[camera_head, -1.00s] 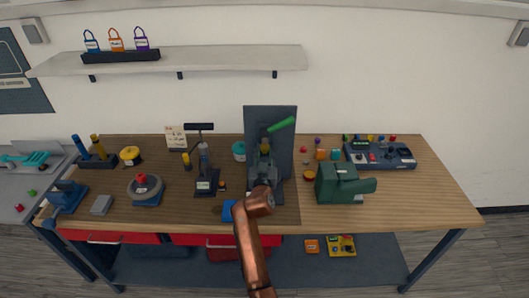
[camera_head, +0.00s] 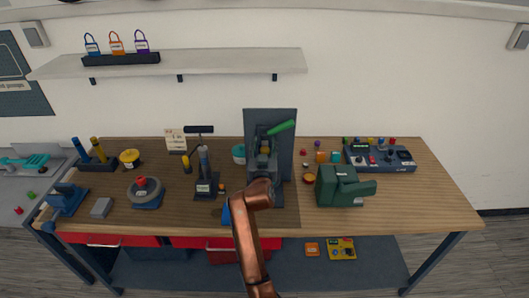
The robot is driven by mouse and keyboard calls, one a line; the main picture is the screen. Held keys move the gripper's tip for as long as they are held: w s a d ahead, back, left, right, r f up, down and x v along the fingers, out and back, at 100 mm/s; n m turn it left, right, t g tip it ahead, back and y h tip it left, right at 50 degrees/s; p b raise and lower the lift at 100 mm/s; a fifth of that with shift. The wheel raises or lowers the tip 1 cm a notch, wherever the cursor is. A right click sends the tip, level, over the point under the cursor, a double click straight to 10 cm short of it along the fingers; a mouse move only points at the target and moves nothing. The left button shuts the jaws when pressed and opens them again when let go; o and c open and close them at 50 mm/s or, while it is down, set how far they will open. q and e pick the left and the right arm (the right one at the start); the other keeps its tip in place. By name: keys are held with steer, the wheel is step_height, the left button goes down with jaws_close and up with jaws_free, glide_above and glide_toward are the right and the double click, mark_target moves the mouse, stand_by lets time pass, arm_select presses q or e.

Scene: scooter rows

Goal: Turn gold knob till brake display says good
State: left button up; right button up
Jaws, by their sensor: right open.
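My right arm is copper and comes in from the bottom middle. Its dark gripper (camera_head: 263,160) is open and points away from me, in front of a dark upright panel (camera_head: 284,155). A small gold knob-like part (camera_head: 266,150) shows at the fingertips; I cannot tell whether they touch it. A green lever (camera_head: 281,127) sticks out just above it. A scooter handlebar stand (camera_head: 204,165) is left of the gripper, with a small pale display (camera_head: 203,188) at its base; its text is too small to read. My left gripper is not in view.
A green machine (camera_head: 340,186) stands close right of the gripper. A control box (camera_head: 380,157) is at the back right. A blue block with a red-topped wheel (camera_head: 144,190) is at the left. The wooden table's right end (camera_head: 430,200) is clear.

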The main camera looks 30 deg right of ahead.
mark_target(265, 151)
step_height(265, 151, up, 5)
steer(key=shift+f, duration=0.1)
stand_by(0.7)
